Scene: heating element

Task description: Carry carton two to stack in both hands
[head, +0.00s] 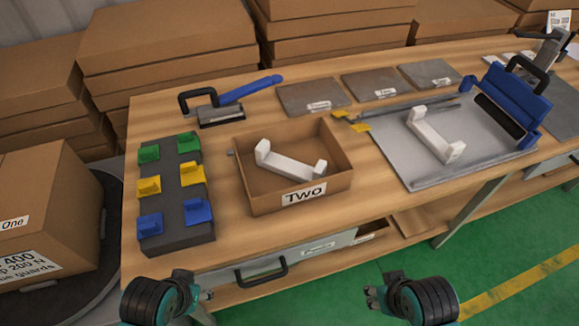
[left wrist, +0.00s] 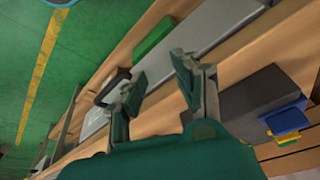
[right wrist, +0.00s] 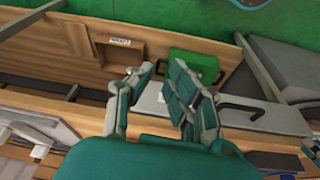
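Carton two (head: 295,172) is an open brown box with a "Two" label on its front, standing on the wooden bench. A white U-shaped bracket (head: 290,165) lies inside it. Stacks of flat brown cartons (head: 165,50) stand behind the bench. My left gripper (head: 207,295) is at the bottom of the head view, in front of the bench and apart from carton two. Its fingers are apart and empty in the left wrist view (left wrist: 160,78). My right gripper (head: 372,295) is also in front of the bench, and its fingers are apart and empty in the right wrist view (right wrist: 164,76).
A dark block with coloured clips (head: 172,195) stands left of carton two. A metal fixture plate (head: 425,150) with another white bracket is on the right. A blue-handled tool (head: 240,92) and grey plates lie behind. Carton one (head: 40,215) is at far left. Drawer handle (head: 262,275) protrudes.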

